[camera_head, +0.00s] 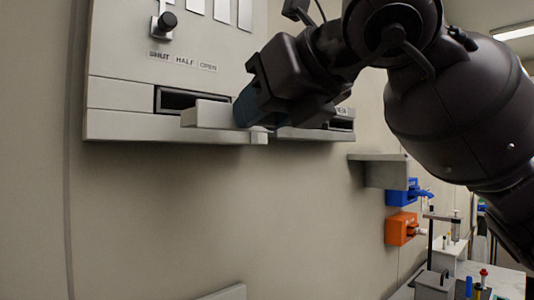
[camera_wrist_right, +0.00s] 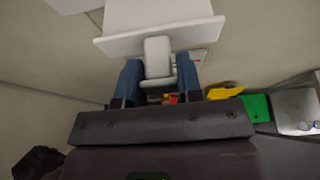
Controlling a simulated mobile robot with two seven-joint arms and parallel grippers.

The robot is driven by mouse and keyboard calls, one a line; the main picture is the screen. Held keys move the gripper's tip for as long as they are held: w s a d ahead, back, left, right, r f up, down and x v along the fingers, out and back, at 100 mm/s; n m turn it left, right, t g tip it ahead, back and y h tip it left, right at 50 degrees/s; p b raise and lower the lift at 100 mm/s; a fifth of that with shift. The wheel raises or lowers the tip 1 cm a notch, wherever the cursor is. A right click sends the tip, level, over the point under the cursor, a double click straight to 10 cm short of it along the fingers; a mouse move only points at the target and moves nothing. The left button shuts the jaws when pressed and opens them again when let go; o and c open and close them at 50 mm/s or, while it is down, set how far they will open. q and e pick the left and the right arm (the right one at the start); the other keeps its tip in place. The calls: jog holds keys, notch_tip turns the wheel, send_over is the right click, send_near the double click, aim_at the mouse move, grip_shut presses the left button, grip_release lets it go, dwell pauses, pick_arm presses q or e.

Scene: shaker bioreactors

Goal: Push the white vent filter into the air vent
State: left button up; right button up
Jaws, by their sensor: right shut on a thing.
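The white vent filter (camera_head: 205,114) stands out in front of a dark slot, the air vent (camera_head: 176,99), in the lower part of a pale wall panel. Its rear is hidden, so I cannot tell how deep it sits in the slot. My right gripper (camera_head: 247,112) comes from the right and is at the filter's outer side. In the right wrist view, the blue fingers of my right gripper (camera_wrist_right: 158,80) are on both sides of the filter's white handle (camera_wrist_right: 157,57), shut on it. The filter's wide front plate (camera_wrist_right: 185,35) lies beyond the fingers. My left gripper is not in view.
A lever with a black knob (camera_head: 168,20) is above the labels SHUT, HALF and OPEN. A second slot (camera_head: 340,124) is right of my gripper. A grey shelf (camera_head: 382,170) and blue (camera_head: 402,193) and orange (camera_head: 401,229) boxes are lower right.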

jog(key=a+r+p, duration=0.1)
jog(key=w+a+r+p, duration=0.1)
jog(key=r, duration=0.1)
jog(key=shift+a, duration=0.4)
dwell(0.6)
dwell(0.6)
jog(key=shift+b, duration=0.7)
dwell(0.6)
jog(key=shift+w+a+b, duration=0.25)
jog(key=shift+w+a, duration=0.35)
jog(key=shift+w, duration=0.2)
jog(key=shift+w+a+b, duration=0.25)
jog(key=shift+w+a, duration=0.35)
jog(key=shift+w, duration=0.15)
dwell(3.2)
